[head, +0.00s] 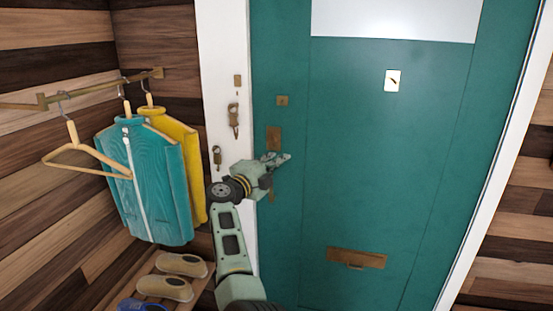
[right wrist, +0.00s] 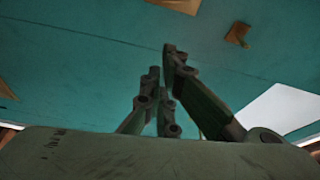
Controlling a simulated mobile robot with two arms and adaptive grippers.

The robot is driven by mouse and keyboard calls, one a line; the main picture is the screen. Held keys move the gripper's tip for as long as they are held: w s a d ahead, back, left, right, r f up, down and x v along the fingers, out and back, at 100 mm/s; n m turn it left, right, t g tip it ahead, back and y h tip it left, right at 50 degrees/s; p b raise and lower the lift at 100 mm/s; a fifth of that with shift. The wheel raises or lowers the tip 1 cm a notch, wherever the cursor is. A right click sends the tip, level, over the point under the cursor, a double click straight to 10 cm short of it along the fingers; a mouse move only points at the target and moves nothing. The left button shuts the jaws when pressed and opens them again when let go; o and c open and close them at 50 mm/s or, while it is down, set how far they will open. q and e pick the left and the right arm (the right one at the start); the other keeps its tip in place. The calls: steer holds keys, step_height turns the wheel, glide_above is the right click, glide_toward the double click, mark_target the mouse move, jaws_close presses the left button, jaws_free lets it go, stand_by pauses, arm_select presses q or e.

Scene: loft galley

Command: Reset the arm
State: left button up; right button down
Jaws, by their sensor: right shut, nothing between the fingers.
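My right arm (head: 232,245) reaches up from the bottom of the head view. My right gripper (head: 284,158) is in front of the teal door (head: 350,150), near its left edge, just below and beside a brass lock plate (head: 274,136). The right wrist view shows the gripper's fingers (right wrist: 165,85) close together with nothing between them and the teal door behind. I cannot tell whether the fingertips touch the door. My left gripper is not in view.
A wall rail (head: 85,90) at the left carries a teal jacket (head: 145,185), a yellow garment (head: 180,140) and an empty hanger (head: 85,150). Shoes (head: 165,288) sit on a low rack below. A brass mail slot (head: 356,259) is low on the door. Keys (head: 233,117) hang on the white frame.

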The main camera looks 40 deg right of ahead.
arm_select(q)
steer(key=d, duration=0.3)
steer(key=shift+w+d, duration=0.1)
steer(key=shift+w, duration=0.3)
arm_select(e)
steer(key=shift+w+d+f, duration=0.15)
